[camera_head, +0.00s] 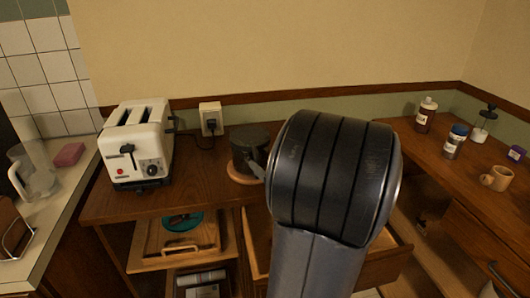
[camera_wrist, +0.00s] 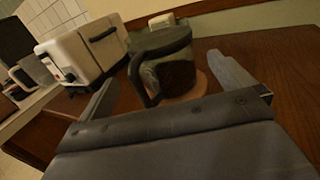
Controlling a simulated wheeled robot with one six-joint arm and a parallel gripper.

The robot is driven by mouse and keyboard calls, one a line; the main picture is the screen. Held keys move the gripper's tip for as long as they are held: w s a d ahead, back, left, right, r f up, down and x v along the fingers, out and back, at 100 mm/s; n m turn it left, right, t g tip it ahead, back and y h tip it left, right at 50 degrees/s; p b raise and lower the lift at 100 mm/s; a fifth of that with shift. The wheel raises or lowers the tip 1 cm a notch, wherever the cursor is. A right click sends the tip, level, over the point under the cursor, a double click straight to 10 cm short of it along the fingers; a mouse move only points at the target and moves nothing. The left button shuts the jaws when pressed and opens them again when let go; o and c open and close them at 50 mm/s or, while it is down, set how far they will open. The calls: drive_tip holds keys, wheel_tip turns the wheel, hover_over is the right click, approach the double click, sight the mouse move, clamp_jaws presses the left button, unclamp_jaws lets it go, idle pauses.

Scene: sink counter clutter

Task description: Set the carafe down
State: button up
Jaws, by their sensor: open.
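The carafe (camera_head: 250,146) is dark, with a black lid and handle. It stands upright on a round wooden trivet (camera_head: 243,179) on the wooden counter, to the right of the toaster. In the wrist view the carafe (camera_wrist: 177,74) is just ahead, its black handle facing me. My gripper (camera_wrist: 163,72) is open, with one finger on each side of the carafe and handle and visible gaps. The trivet's edge (camera_wrist: 201,84) shows at the carafe's right base. In the head view my arm hides most of the gripper and the carafe's lower right side.
A white toaster (camera_head: 138,144) stands to the left, by a wall socket (camera_head: 210,119). Open drawers (camera_head: 180,245) jut out below the counter. A mug (camera_head: 497,178) and several bottles stand on the right counter. A glass jug (camera_head: 32,172) and pink sponge (camera_head: 69,154) are far left.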

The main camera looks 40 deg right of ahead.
drive_tip(key=shift+s+a, duration=0.2)
drive_tip(key=shift+s, duration=0.85)
drive_tip(key=shift+s+a, duration=0.15)
drive_tip(key=shift+s, duration=0.85)
drive_tip(key=shift+w, duration=0.1)
